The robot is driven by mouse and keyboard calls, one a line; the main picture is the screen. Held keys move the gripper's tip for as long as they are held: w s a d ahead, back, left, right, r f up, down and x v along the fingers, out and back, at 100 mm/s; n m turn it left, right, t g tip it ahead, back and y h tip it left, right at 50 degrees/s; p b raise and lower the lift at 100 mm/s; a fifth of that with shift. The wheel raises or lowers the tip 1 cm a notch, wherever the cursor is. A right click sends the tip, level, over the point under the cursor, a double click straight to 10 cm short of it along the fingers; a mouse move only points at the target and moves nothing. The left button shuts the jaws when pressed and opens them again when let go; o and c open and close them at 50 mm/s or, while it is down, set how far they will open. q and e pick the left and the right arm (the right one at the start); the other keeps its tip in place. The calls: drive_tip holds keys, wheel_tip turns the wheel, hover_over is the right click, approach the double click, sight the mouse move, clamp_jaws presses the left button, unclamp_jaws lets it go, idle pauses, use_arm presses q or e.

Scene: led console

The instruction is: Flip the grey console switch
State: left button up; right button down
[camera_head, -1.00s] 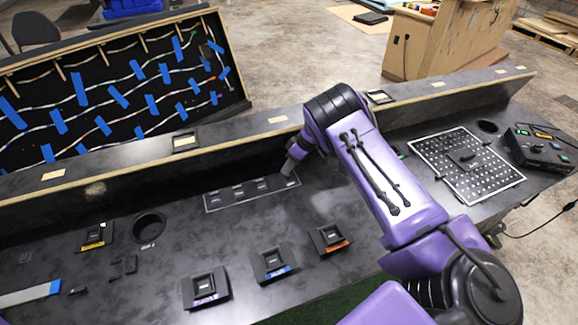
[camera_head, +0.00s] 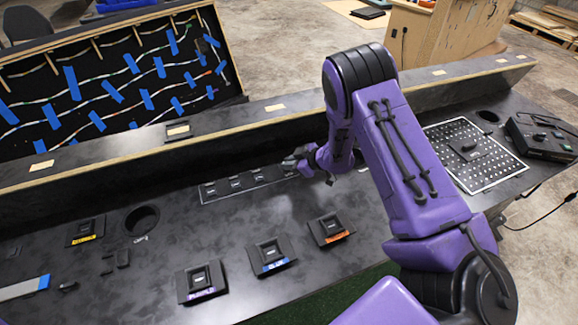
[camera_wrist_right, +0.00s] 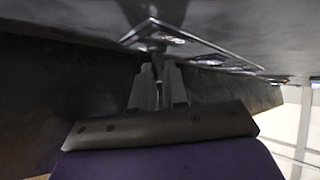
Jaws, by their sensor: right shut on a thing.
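The switch panel (camera_head: 243,185) is a narrow dark strip with a light outline and several small switches, set on the console below the raised ledge. My right gripper (camera_head: 293,163) is at the right end of this panel, low over the console. In the right wrist view the panel (camera_wrist_right: 190,42) shows at the top, and the two fingers of the right gripper (camera_wrist_right: 160,78) are close together on a small grey switch (camera_wrist_right: 155,46) at the panel's end. The fingers hide much of the switch, so its exact position is not clear. My left gripper is not in view.
Three square button boxes with purple (camera_head: 202,282), blue (camera_head: 271,256) and orange (camera_head: 329,229) labels sit in front of the panel. A yellow-labelled box (camera_head: 85,232) and a round hole (camera_head: 141,220) are at left. A perforated plate (camera_head: 475,152) and control box (camera_head: 541,138) are at right.

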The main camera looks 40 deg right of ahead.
drive_tip(key=shift+s+f+t+b, duration=0.2)
drive_tip(key=shift+s+t+b, duration=0.05)
drive_tip(key=shift+t+b, duration=0.55)
drive_tip(key=c, duration=1.1)
unclamp_jaws()
drive_tip(key=shift+c, duration=0.2)
drive_tip(key=shift+s+r, duration=0.1)
drive_tip(key=shift+s, duration=0.05)
drive_tip(key=v, duration=1)
drive_tip(key=shift+b, duration=0.4)
drive_tip(key=shift+s+r, duration=0.1)
